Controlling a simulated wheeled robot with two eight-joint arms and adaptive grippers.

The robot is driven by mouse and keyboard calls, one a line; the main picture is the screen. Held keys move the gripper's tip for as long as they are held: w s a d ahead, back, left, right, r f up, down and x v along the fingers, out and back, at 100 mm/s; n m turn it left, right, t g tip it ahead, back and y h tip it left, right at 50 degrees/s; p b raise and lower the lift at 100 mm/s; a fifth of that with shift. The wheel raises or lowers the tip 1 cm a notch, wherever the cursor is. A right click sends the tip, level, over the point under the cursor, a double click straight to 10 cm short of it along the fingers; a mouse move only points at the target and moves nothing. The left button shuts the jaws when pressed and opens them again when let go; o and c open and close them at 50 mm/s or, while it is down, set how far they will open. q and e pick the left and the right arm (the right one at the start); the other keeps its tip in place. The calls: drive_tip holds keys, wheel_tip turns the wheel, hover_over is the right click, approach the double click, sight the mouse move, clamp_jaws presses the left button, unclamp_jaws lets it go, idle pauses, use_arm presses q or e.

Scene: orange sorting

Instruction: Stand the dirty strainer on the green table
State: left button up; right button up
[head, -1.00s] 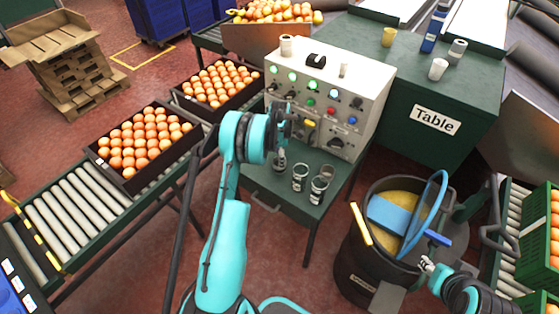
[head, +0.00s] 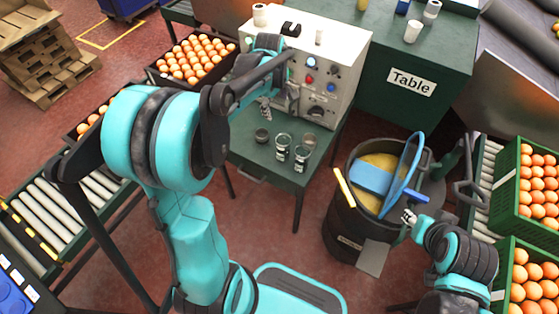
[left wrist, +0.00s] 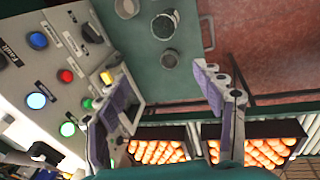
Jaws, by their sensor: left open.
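Several small cup-shaped vessels, some glassy with dark bands, stand on the small green side table (head: 258,165) in the head view. They include a dark one (head: 262,136), a front one (head: 301,156) and a middle one (head: 283,143); I cannot tell which is the dirty strainer. Vessels also show at the top of the left wrist view (left wrist: 164,24). The larger green table (head: 440,60) carries a "Table" sign. My left gripper (head: 279,104) is open and empty beside the control box, above the vessels. My right gripper (head: 408,217) is by the barrel's blue handle; its jaws are unclear.
A white control box (head: 335,60) with knobs stands behind the vessels. A black barrel (head: 345,225) with yellowish contents and a blue hoop (head: 407,165) stands to the right. Orange crates (head: 535,205) line the right edge. The larger table holds a white cup (head: 413,32).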

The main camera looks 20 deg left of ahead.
use_arm(q)
drive_tip(key=s+d+r+m+t, duration=0.1)
drive_tip(key=s+d+m+t, duration=0.1)
drive_tip(key=s+d+m, duration=0.3)
drive_tip(key=s+d+r+m+t, duration=0.2)
drive_tip(key=s+d+m, duration=0.4)
drive_tip(key=s+m, duration=0.5)
drive_tip(key=s, duration=0.5)
drive_tip(key=shift+s+d+h, duration=0.25)
drive_tip(key=shift+h, duration=0.05)
